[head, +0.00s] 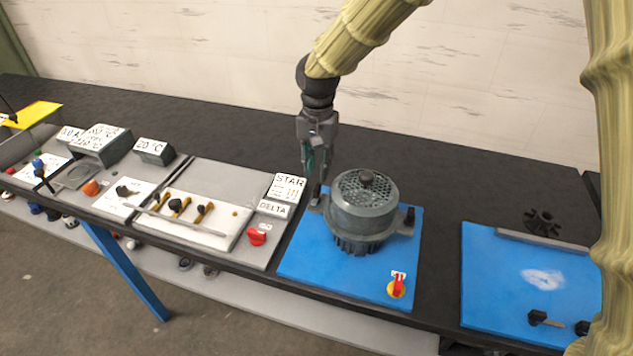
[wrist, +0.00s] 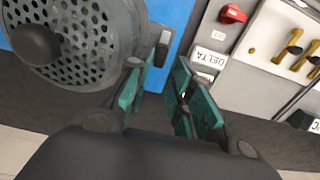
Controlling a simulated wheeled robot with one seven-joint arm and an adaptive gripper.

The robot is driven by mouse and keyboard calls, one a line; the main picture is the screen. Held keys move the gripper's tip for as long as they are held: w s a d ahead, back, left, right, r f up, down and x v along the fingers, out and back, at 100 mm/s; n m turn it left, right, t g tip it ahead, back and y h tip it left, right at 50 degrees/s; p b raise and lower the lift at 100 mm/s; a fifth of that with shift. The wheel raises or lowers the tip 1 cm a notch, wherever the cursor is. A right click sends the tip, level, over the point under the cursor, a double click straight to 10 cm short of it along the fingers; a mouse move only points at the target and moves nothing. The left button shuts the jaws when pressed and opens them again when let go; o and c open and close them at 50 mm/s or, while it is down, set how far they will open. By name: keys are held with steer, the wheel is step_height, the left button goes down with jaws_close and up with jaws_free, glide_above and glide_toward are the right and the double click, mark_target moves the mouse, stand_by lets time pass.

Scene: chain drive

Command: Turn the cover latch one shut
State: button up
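A round grey housing (head: 362,215) with a perforated cover (head: 366,190) and a dark knob on top stands on a blue plate (head: 300,256). A small latch (head: 317,202) sits on its left side, just under my gripper (head: 317,172). A dark latch (head: 409,217) stands on its right side. No label shows which is latch one. In the wrist view the cover (wrist: 75,38) fills the upper left. The near latch (wrist: 163,48) lies just ahead of my gripper (wrist: 161,80). The green-padded fingers are apart, with nothing held between them. Contact with the latch cannot be told.
A grey panel (head: 221,180) with a red knob (head: 257,235) and a DELTA label stands to the left. Another blue plate (head: 490,279) lies right. Black tabletop behind the housing is clear.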

mark_target(317, 187)
steer(key=shift+a+f+p, duration=0.1)
steer(key=shift+f+p, duration=0.75)
steer(key=shift+f, duration=2.5)
jaws_close()
